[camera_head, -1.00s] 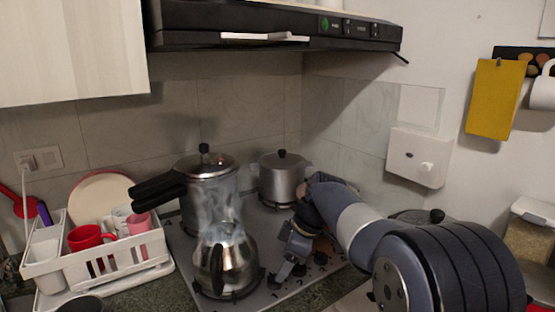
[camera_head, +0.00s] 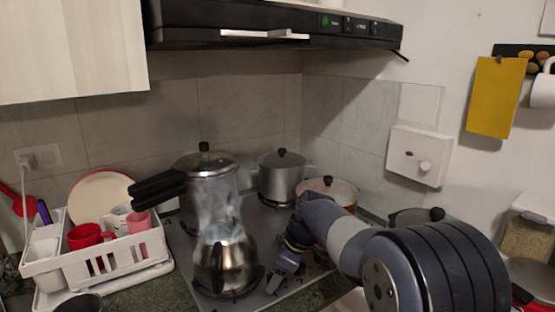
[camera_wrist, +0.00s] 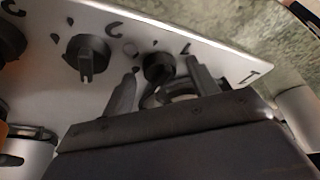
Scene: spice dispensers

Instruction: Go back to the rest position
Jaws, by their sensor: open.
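My gripper (camera_head: 284,268) is low over the front right part of the stove (camera_head: 182,262), right of the steaming kettle (camera_head: 224,258). In the wrist view my gripper (camera_wrist: 163,82) is open, with its two fingers apart. Behind and between the fingers is a dark stove knob (camera_wrist: 158,68). Another knob (camera_wrist: 88,55) is to the left of the fingers. I cannot tell whether the fingers touch a knob. In the head view my arm hides part of the stove's right side.
A pressure cooker (camera_head: 208,185), a grey pot (camera_head: 280,178) and a copper-coloured pot (camera_head: 340,192) stand at the back. A white dish rack (camera_head: 110,262) with cups is at the left. The range hood (camera_head: 270,38) hangs above. A lidded pan (camera_head: 405,215) is behind my arm.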

